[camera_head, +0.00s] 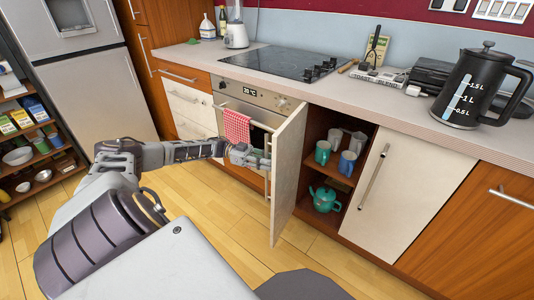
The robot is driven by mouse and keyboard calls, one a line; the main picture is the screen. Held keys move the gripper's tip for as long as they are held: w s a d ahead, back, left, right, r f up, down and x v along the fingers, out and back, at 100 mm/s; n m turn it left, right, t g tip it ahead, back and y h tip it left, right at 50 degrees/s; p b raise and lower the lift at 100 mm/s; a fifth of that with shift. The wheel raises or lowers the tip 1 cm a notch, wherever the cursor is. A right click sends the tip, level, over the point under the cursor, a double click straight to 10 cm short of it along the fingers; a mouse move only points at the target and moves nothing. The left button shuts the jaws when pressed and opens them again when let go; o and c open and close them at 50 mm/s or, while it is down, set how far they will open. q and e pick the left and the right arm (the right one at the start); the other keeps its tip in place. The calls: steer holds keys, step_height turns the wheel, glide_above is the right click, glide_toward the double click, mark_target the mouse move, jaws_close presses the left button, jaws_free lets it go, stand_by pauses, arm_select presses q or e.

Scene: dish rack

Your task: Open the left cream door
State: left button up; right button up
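The left cream door (287,180) stands well open, swung out from the cabinet on its left side, with its inner face toward me. Its bar handle (267,185) shows past the door's free edge on the outer face. My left gripper (250,157) is at the upper part of this handle, on the outer side of the door. The fingers are small and partly overlap the handle, so I cannot tell whether they are closed on it. The right cream door (400,190) is shut. My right gripper is not in view.
The open cabinet shows mugs (346,163) on its shelf and a teal teapot (325,198) below. A red checked towel (237,127) hangs on the oven (262,98) beside my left gripper. A black kettle (478,88) stands on the counter. The wooden floor (225,228) before the door is clear.

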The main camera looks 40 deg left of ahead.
arm_select(q)
steer(key=shift+o, duration=0.3)
steer(key=shift+a, duration=0.1)
steer(key=v, duration=1.2)
stand_by(0.3)
stand_by(0.4)
